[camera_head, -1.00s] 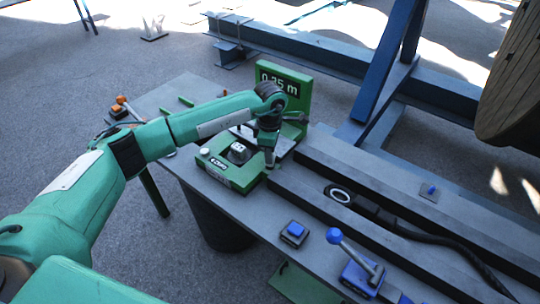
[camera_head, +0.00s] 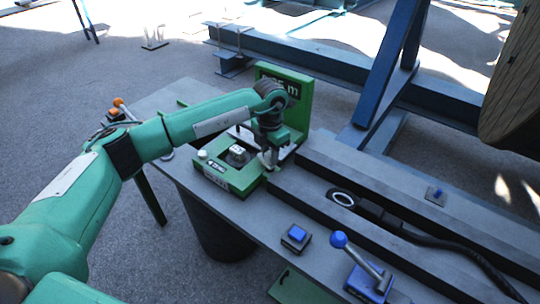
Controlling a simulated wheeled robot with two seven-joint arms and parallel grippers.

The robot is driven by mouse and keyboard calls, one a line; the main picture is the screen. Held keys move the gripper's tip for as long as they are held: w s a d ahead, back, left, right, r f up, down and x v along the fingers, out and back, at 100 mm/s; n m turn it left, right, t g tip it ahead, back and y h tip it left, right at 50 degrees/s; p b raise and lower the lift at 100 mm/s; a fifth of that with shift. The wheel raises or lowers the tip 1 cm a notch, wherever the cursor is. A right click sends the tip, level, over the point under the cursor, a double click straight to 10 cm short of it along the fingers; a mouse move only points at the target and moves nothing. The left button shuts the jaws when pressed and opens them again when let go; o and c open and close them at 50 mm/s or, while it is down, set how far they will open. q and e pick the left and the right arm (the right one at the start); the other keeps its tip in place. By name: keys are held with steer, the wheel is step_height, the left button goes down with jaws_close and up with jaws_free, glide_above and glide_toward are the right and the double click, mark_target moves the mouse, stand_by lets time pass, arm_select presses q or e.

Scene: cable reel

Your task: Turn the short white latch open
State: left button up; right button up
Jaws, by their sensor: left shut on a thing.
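The green metering device (camera_head: 222,180) sits on the grey table, with an upright green panel (camera_head: 297,95) behind it. The panel's number is partly covered by my left arm. My left gripper (camera_head: 268,160) points down at the device's right end, in front of the panel. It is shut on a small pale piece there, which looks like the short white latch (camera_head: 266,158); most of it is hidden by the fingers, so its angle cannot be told. A white knob (camera_head: 202,154) and a pale block (camera_head: 237,150) show on the device's top. My right gripper is not in view.
A dark channel with a black cable (camera_head: 430,240) runs to the right. A blue button (camera_head: 296,233) and a blue-knobbed lever (camera_head: 339,240) stand at the table's front. An orange-knobbed lever (camera_head: 118,102) is at the left. A blue frame (camera_head: 385,70) rises behind.

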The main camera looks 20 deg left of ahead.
arm_select(q)
steer(key=shift+n, duration=0.6)
steer(key=shift+r+n, duration=0.1)
steer(key=shift+n, duration=0.6)
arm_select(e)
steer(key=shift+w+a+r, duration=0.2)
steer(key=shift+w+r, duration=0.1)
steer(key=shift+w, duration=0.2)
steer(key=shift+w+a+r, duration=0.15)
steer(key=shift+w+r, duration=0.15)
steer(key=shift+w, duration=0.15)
arm_select(q)
steer(key=o, duration=1)
steer(key=shift+r+b, duration=0.3)
step_height(320, 180, up, 13)
steer(key=shift+r+b, duration=0.1)
steer(key=shift+b, duration=0.6)
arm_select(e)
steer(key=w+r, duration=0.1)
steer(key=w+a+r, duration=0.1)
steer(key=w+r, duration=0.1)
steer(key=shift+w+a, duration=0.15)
